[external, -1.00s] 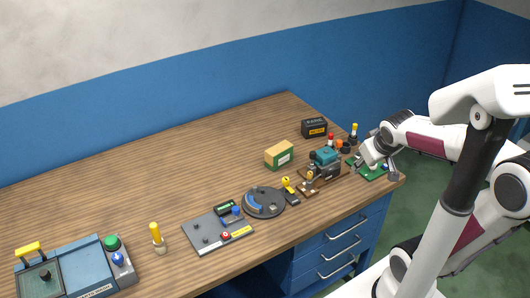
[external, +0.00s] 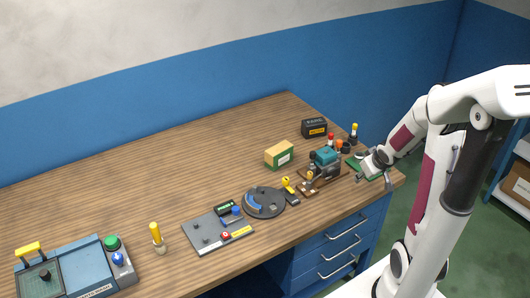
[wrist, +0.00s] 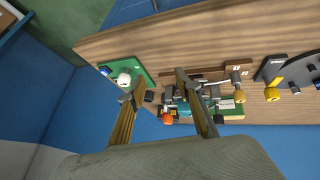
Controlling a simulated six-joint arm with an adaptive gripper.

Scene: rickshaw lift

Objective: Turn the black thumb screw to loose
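My gripper (external: 374,181) is at the right end of the bench, over the green board (external: 353,161), and partly hides it. In the wrist view its two fingers (wrist: 159,78) are spread apart with nothing clearly held between them. The green board (wrist: 145,75) shows there beside the left finger, with a white round part (wrist: 124,79) on it. I cannot tell for sure which part is the black thumb screw. Small dark knobs stand on the grey panel (external: 203,229), and a small black piece (wrist: 149,96) lies close to the left finger in the wrist view.
A teal machine (external: 325,156) on a brown base stands left of my gripper. Nearby are a yellow-green box (external: 279,155), a black box (external: 314,128) and bottles with red and yellow tops. A round dark disc (external: 264,202) sits further left. The back left of the bench is clear.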

